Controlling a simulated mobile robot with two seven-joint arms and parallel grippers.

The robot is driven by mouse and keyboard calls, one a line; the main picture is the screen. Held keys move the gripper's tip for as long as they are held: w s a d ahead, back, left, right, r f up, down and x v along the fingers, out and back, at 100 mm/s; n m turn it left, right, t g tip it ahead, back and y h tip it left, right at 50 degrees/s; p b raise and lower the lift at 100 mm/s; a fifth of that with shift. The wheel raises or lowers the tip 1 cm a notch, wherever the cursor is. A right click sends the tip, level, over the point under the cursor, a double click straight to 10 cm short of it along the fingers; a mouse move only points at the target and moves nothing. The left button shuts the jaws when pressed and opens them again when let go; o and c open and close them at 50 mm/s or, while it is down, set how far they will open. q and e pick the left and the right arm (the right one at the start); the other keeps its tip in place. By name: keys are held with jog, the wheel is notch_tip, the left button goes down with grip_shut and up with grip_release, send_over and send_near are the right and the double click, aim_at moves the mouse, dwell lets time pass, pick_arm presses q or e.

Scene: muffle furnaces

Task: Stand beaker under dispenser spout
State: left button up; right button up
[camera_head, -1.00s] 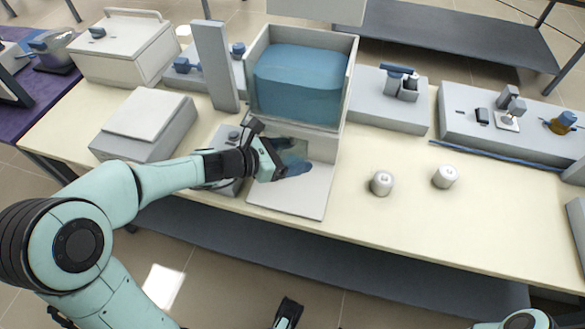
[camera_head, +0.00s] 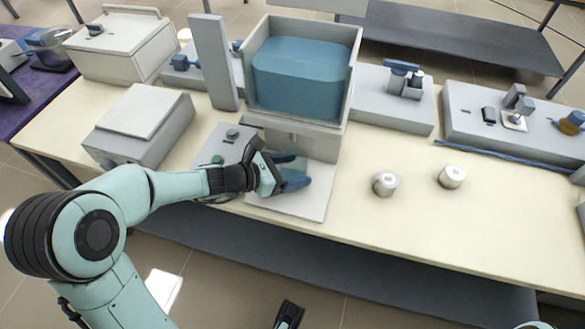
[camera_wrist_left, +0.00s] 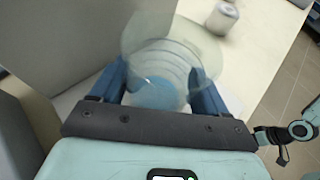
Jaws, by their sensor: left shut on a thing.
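The dispenser is a grey housing with an open-topped tank of blue liquid (camera_head: 300,80) above a pale base plate (camera_head: 312,206). Its spout is not clearly visible under the tank. My left gripper (camera_head: 295,173) is in front of the dispenser, over the base plate. It is shut on a clear glass beaker (camera_wrist_left: 162,62), which the left wrist view shows between the two blue fingers. The beaker is hard to make out in the head view, and I cannot tell whether it touches the plate. My right gripper (camera_head: 289,314) seems partly visible at the bottom edge, its fingers unclear.
Two small white cylinders (camera_head: 385,183) (camera_head: 452,177) stand right of the dispenser. A grey box (camera_head: 140,125) and a control box with knobs (camera_head: 222,148) are on the left. Equipment lines the back right. The table's front right is clear.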

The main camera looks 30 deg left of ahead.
pick_arm(q)
jog(key=o, duration=1.3)
jog(key=shift+r, duration=0.15)
jog(key=p+v, duration=0.3)
jog(key=v, duration=0.7)
jog(key=shift+s+a+r, duration=0.15)
jog(key=shift+s+a, duration=0.1)
jog(key=shift+s+a+r, duration=0.2)
jog(key=shift+s+a, duration=0.1)
jog(key=shift+s, duration=0.25)
pick_arm(e)
jog(key=shift+g+y, duration=0.3)
jog(key=shift+g, duration=0.4)
jog(key=shift+s+a+r, duration=0.25)
jog(key=shift+s+r, duration=0.35)
jog(key=shift+s, duration=0.05)
jog(key=shift+s+a+r, duration=0.3)
jog(key=shift+s+r, duration=0.35)
jog(key=shift+s, duration=0.05)
jog(key=shift+s+a+r, duration=0.25)
jog(key=shift+s+r, duration=0.35)
jog(key=shift+s, duration=0.05)
